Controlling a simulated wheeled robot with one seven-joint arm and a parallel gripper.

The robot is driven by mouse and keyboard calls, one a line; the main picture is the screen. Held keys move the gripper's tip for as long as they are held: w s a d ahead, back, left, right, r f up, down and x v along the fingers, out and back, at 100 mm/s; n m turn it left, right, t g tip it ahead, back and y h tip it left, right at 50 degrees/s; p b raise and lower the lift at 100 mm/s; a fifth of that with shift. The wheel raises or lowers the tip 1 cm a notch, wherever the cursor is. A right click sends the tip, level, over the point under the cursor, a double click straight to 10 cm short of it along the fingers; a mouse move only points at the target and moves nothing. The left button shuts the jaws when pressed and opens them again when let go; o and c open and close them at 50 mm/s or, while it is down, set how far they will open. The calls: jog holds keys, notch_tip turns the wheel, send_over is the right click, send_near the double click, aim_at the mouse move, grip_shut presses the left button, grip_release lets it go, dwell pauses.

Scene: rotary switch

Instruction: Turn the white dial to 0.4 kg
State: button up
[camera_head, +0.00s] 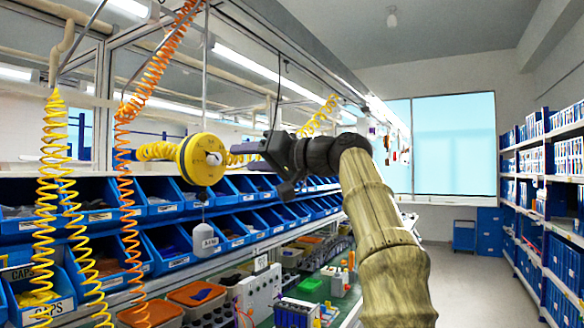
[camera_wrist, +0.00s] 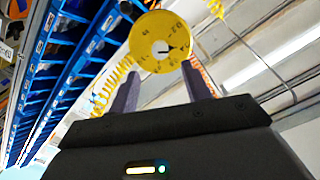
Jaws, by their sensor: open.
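A yellow round scale (camera_head: 203,160) hangs from a cable at left of centre in the head view. Its white dial (camera_head: 214,159) sticks out from the face towards my gripper. In the wrist view, the yellow face shows dark marks too small to read, and the white dial (camera_wrist: 160,49) at its middle has a dark pointer aimed to the right. My gripper (camera_head: 250,153) is to the right of the scale, level with the dial and apart from it. Its two fingers (camera_wrist: 161,88) are open and empty, with the scale beyond their tips.
A white weight (camera_head: 205,241) hangs below the scale. Yellow coils and an orange coil (camera_head: 127,200) hang at the left. Blue bins (camera_head: 170,245) line the rack behind, above a cluttered bench. An aisle (camera_head: 470,285) lies open at the right, beside shelves.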

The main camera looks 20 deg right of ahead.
jog(key=b+v, duration=0.2)
jog(key=v, duration=0.8)
jog(key=shift+w+a+f, duration=0.1)
jog(key=shift+w, duration=0.05)
jog(key=w+a+f+m+g+h, duration=0.25)
jog(key=w+f, duration=0.35)
jog(key=f, duration=0.6)
jog(key=w+a+f+m+g+h, duration=0.25)
jog(key=w+f, duration=0.25)
jog(key=f, duration=0.7)
notch_tip(320, 180, down, 12)
jog(key=s+a+g+h, duration=0.1)
jog(key=s+a+h, duration=0.1)
jog(key=s+a+f+n+g+h, duration=0.2)
jog(key=s+f+g, duration=0.1)
jog(key=s+f, duration=1)
jog(key=s+a+f+n+g+h, duration=0.2)
jog(key=s+f+g, duration=0.1)
jog(key=s+f, duration=1.1)
notch_tip(320, 180, up, 16)
jog(key=w+p, duration=0.2)
jog(key=p, duration=1.5)
jog(key=shift+w+p, duration=0.25)
jog(key=shift+p, duration=0.05)
